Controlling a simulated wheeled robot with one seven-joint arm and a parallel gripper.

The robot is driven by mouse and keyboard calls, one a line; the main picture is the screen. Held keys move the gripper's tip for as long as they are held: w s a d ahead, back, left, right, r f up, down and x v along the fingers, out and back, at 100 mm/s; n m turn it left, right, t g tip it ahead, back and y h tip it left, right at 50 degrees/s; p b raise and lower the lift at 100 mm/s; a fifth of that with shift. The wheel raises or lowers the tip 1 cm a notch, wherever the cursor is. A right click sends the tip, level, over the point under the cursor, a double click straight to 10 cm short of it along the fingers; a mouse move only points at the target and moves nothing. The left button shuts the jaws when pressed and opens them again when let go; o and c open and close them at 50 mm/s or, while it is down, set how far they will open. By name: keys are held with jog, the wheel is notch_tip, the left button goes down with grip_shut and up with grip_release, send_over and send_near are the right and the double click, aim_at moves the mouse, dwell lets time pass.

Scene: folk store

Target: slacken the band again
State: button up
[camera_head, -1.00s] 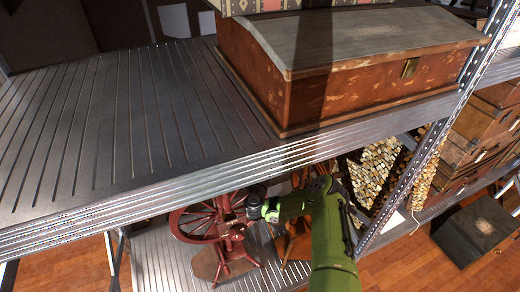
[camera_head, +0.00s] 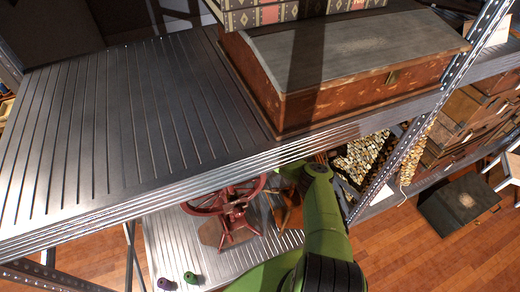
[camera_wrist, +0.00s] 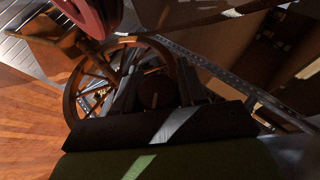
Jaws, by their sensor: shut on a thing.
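A red spinning wheel (camera_head: 232,212) stands on the lower shelf. A brown wooden spinning wheel (camera_head: 287,213) stands to its right, partly behind my green arm. In the wrist view a brown spoked wheel (camera_wrist: 72,95) fills the left, close by, and a red part (camera_wrist: 92,14) shows at the top left. My gripper (camera_wrist: 155,84) has dark fingers shut on a small dark brown part (camera_wrist: 157,92), which I cannot clearly identify; it may be a knob of the brown wheel. The drive band cannot be made out. In the head view the gripper is hidden by my arm and the upper shelf.
The upper metal shelf (camera_head: 100,140) overhangs the wheels, with a wooden chest (camera_head: 330,95) on it. A shelf post (camera_head: 432,110) stands right of my arm. Two small objects, purple (camera_head: 165,284) and green (camera_head: 191,278), lie on the lower shelf at front left.

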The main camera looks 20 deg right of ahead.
jog(key=shift+g, duration=0.3)
jog(key=o, duration=1)
jog(key=shift+c, duration=0.2)
